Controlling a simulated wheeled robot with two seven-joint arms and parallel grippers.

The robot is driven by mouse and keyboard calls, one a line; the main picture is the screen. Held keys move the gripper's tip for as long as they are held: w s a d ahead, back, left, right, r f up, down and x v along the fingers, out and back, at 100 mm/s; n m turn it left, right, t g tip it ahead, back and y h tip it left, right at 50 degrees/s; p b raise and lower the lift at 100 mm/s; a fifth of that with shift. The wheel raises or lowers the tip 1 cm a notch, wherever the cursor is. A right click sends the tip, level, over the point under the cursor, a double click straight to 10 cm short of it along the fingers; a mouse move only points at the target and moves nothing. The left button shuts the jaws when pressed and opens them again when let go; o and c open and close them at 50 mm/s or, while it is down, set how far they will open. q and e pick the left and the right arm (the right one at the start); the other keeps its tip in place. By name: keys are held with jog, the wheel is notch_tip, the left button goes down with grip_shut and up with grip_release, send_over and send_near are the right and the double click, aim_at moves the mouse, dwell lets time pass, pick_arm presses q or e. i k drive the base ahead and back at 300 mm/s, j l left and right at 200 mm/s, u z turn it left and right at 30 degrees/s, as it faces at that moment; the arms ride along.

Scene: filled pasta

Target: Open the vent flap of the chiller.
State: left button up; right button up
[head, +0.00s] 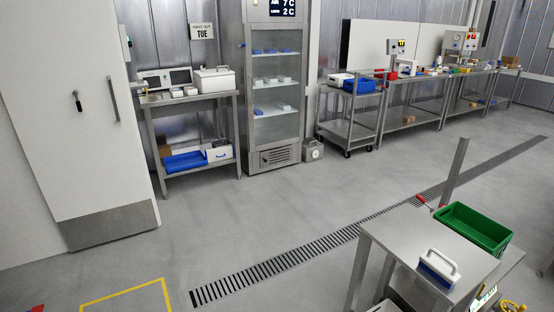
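A tall steel cabinet with a glass door (273,105) stands against the back wall, left of centre. It looks like the chiller. A display (283,8) at its top reads 7 C and 2 C. Several blue and white items sit on its shelves behind the glass. A dark slotted vent panel (276,157) is low on its front, below the glass. The panel looks flush with the front, but it is too small to tell whether its flap is shut. Neither of my grippers is in view.
A steel table (190,98) stands left of the cabinet; a small grey box (313,151) and a wheeled cart (347,130) are at its right. A floor drain (300,255) crosses the open floor. A steel workbench (425,235) with a green crate (473,228) is at the near right.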

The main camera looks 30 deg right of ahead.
aim_at(271, 158)
jog(key=i+l+z, duration=0.4)
jog(key=i, duration=0.3)
jog(key=i+l, duration=0.1)
jog(key=i, duration=0.45)
jog(key=i+l, duration=0.1)
jog(key=i, duration=0.4)
jog(key=i+l+u, duration=0.1)
jog(key=i, duration=0.45)
jog(key=i+l+z, duration=0.1)
jog(key=i+z, duration=0.3)
jog(key=i, duration=0.35)
jog(key=i+j+z, duration=0.2)
jog(key=i+z, duration=0.2)
jog(key=i, duration=0.35)
jog(key=i+l+u, duration=0.3)
jog(key=i, duration=0.25)
jog(key=i+l+u, duration=0.25)
jog(key=i, duration=0.3)
jog(key=l, duration=0.1)
